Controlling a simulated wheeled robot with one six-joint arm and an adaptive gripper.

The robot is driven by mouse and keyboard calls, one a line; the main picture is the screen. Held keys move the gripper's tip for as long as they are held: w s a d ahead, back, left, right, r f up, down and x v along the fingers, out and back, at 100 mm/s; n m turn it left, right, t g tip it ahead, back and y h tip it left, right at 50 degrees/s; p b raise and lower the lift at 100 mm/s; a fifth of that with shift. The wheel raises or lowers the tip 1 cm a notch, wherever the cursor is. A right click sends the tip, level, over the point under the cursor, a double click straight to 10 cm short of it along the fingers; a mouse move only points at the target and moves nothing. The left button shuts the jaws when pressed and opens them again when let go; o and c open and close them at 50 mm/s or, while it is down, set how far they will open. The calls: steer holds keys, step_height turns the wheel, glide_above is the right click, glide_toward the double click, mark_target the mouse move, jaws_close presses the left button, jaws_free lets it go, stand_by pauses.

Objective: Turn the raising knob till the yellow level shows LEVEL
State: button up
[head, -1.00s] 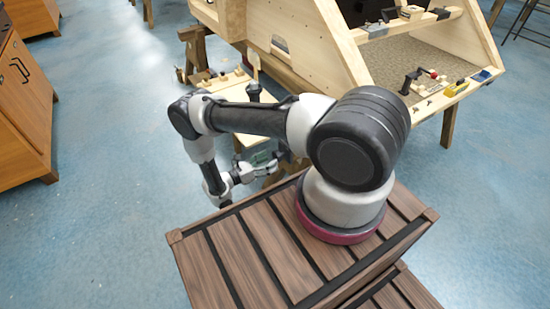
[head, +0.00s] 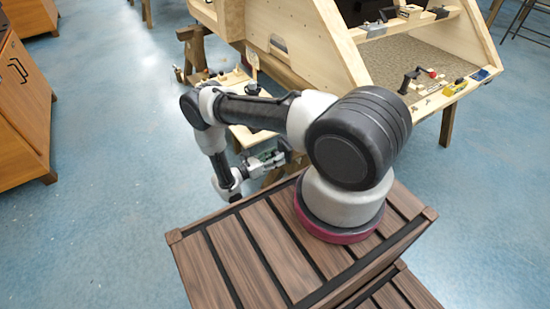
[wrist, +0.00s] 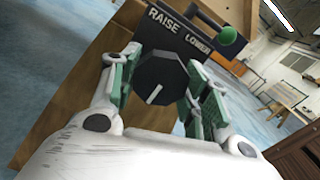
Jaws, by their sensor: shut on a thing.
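The raising knob (wrist: 153,92) is a black, many-sided knob with a white pointer line. It stands in front of a dark plate (wrist: 182,32) lettered RAISE and LOWER in the wrist view. My gripper (wrist: 162,78) has its green-padded fingers on either side of the knob and is shut on it. In the head view my gripper (head: 270,160) is low beside the wooden frame, and the knob is too small to make out there. A small yellow piece (head: 455,88), perhaps the level, sits on the front edge of the wooden bodyframe (head: 310,40). Its reading is too small to see.
A green ball (wrist: 228,35) sticks out by the plate's right end. A black crank with a red tip (head: 415,78) and a blue piece (head: 481,75) are on the bodyframe's ledge. Wooden cabinets (head: 25,110) stand at the left. Blue floor between is clear.

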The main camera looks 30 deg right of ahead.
steer(key=shift+m, duration=0.3)
steer(key=m, duration=0.4)
steer(key=shift+m, duration=0.3)
steer(key=m, duration=0.4)
steer(key=shift+w+m, duration=0.1)
steer(key=shift+m, duration=0.2)
steer(key=m, duration=0.5)
steer(key=shift+m, duration=2.4)
steer(key=o, duration=1)
